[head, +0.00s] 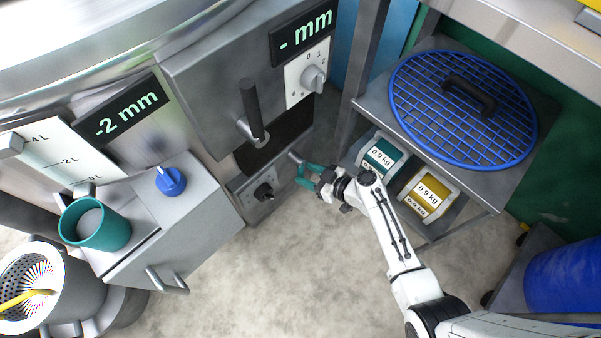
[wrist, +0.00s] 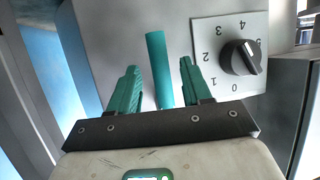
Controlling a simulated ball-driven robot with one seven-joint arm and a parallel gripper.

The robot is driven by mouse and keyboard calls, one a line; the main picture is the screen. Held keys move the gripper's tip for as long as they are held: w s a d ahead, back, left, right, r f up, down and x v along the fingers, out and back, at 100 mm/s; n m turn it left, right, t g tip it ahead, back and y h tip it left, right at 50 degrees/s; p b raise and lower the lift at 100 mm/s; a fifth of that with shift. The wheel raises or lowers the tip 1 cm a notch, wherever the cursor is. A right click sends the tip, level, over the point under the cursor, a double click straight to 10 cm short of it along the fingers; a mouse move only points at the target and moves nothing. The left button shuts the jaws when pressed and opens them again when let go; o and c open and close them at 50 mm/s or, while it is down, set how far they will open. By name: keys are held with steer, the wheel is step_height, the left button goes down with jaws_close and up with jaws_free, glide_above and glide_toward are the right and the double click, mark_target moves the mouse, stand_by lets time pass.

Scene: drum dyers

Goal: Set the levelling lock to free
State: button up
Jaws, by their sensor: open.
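No label naming the levelling lock is readable. A teal bar-like handle (wrist: 157,60) stands out from a grey panel (wrist: 120,35) in the wrist view, and it may be the lock's lever. My gripper (wrist: 160,72) is open, with one teal finger on each side of the bar and a visible gap to each. In the head view my gripper (head: 305,178) is at the right end of the low grey box under the machine. There the bar is hard to tell from my teal fingers. A black dial (wrist: 240,57) numbered from 0 is right of the bar.
The dial's black knob shows in the head view (head: 264,191). Above stands a black upright lever (head: 252,108) with a "- mm" display (head: 304,32). A steel shelf (head: 380,105) with a blue grid lid (head: 412,70) stands close on the right. The floor in front is clear.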

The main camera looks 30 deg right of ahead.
mark_target(301, 172)
steer(key=shift+b+x, duration=0.35)
steer(key=shift+x, duration=1.35)
steer(key=shift+c, duration=0.5)
jaws_close()
